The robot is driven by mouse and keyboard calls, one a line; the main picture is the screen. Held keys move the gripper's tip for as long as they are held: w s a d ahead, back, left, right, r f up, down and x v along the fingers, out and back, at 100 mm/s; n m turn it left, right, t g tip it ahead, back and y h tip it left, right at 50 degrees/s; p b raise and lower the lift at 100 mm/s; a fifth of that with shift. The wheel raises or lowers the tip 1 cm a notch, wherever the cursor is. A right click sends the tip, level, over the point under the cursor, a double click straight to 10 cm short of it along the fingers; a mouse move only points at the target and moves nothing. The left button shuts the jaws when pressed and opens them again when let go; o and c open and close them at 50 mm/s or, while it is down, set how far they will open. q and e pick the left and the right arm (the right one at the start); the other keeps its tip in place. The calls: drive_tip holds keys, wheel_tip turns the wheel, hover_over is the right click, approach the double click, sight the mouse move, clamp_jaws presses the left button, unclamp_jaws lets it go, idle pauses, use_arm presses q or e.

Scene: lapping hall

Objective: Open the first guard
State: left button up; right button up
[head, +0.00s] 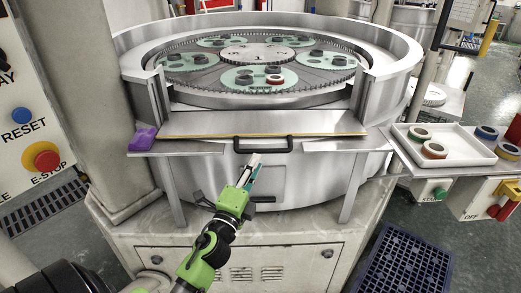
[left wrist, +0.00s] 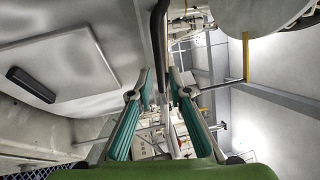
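The guard (head: 205,125) is a flat metal panel at the front of the round lapping machine, with a thin yellow strip along its front edge. Its black bar handle (head: 263,149) sits at the middle of that edge. My left gripper (head: 254,163) is just below and in front of the handle. In the left wrist view its teal-padded fingers (left wrist: 159,82) are apart, with nothing held. A dark bar, seemingly the handle (left wrist: 158,45), runs just beyond the fingertips, lined up with the gap; I cannot tell if they touch. My right gripper is not in view.
Green carriers (head: 258,78) with dark rings lie inside the machine. A white tray (head: 475,161) with rings stands at right. A purple object (head: 142,138) sits left of the guard. A second dark handle (head: 262,199) is lower on the machine's front. A control panel (head: 28,110) is at far left.

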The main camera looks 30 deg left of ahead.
use_arm(q)
drive_tip(key=x, duration=0.5)
drive_tip(key=shift+p, duration=0.4)
drive_tip(key=shift+s, duration=0.1)
clamp_jaws()
wheel_tip(320, 180, up, 6)
drive_tip(key=p, duration=0.5)
unclamp_jaws()
drive_tip(key=shift+f, duration=0.15)
